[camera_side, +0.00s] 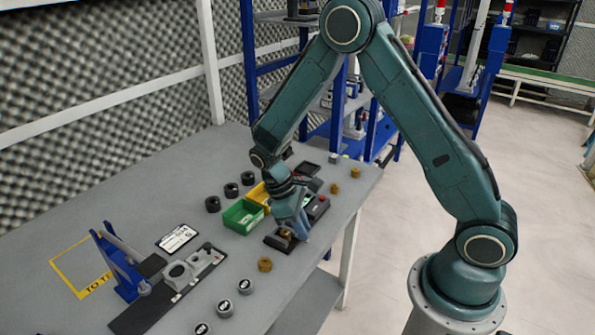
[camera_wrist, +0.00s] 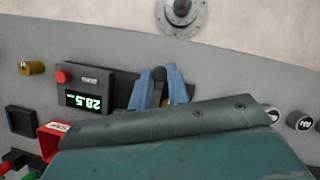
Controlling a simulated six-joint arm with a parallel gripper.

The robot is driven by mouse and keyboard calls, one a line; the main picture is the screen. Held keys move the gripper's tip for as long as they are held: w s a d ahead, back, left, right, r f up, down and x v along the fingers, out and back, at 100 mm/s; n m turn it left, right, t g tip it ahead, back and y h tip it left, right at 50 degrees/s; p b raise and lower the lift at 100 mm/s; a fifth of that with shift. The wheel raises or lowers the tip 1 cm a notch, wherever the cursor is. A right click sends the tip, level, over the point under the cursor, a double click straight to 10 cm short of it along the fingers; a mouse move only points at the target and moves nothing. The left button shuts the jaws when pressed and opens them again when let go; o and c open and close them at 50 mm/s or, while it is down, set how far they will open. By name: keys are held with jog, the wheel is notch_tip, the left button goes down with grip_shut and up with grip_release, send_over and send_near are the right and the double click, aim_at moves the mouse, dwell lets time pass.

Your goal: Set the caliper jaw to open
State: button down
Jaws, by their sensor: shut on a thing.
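A dark gauge box with a green lit display (camera_wrist: 85,100) and a red button (camera_wrist: 62,76) stands beside my gripper in the wrist view; the digits appear upside down and look like 28.5 mm. My gripper (camera_side: 287,232) is low over a dark base (camera_side: 273,243) near the table's right edge. In the wrist view its blue fingers (camera_wrist: 160,88) are closed on a dark upright piece (camera_wrist: 158,74), which looks like the caliper jaw. A brass part (camera_side: 286,235) sits at the fingertips. My wrist hides most of the base and the jaw's lower part.
Green (camera_side: 243,217) and yellow (camera_side: 258,193) bins stand just left of my gripper. A brass piece (camera_side: 265,264) lies in front, others behind. Black rings (camera_side: 231,190) lie at the back left. A blue stand (camera_side: 118,263) and a grey fixture (camera_side: 184,270) occupy the left.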

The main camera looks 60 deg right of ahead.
jog(key=shift+d, duration=2.35)
jog(key=c, duration=1.3)
grip_release()
jog(key=shift+c, duration=0.2)
jog(key=shift+a, duration=0.1)
jog(key=v, duration=1.4)
